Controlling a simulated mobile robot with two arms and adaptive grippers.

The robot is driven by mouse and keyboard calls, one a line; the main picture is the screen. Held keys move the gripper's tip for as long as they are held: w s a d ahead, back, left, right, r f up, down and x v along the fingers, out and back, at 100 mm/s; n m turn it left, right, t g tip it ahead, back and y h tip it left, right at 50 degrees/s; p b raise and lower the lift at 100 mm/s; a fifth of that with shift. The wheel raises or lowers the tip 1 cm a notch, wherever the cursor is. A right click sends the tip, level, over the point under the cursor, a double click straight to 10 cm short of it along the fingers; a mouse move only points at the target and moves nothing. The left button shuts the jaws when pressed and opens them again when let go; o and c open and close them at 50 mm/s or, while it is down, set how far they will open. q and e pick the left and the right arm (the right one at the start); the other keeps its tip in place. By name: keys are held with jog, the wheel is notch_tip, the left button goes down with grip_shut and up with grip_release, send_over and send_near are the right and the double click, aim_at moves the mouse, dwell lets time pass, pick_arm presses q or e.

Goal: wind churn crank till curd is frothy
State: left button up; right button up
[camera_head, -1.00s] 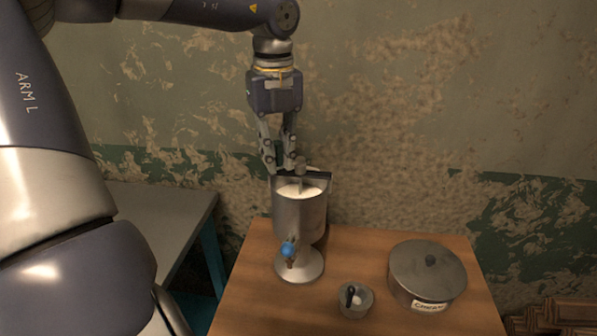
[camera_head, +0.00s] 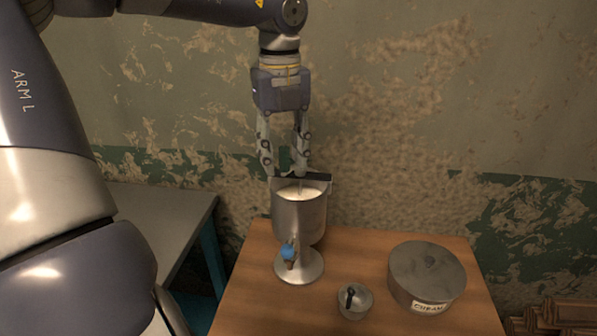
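The churn (camera_head: 299,219) is a grey metal vessel on a round foot on the wooden table. Pale white content (camera_head: 297,192) shows in its open top, with a thin rod standing in it. A dark bar crosses the back of the rim. A blue knob (camera_head: 288,254) sits on a fitting low on the churn's front. My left gripper (camera_head: 285,174) points down at the back of the churn's rim. Its two fingers are apart with a gap between them. I cannot make out the crank handle or whether the fingers touch it. My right gripper is not in view.
A round lidded metal pot (camera_head: 427,276) with a paper label stands at the table's right. A small metal cup (camera_head: 355,299) with a dark handle stands near the front. A grey table (camera_head: 160,215) is at the left. The peeling wall (camera_head: 400,100) rises behind.

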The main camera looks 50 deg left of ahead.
pick_arm(q)
jog(key=shift+r+p, duration=2.75)
jog(key=shift+r, duration=1.25)
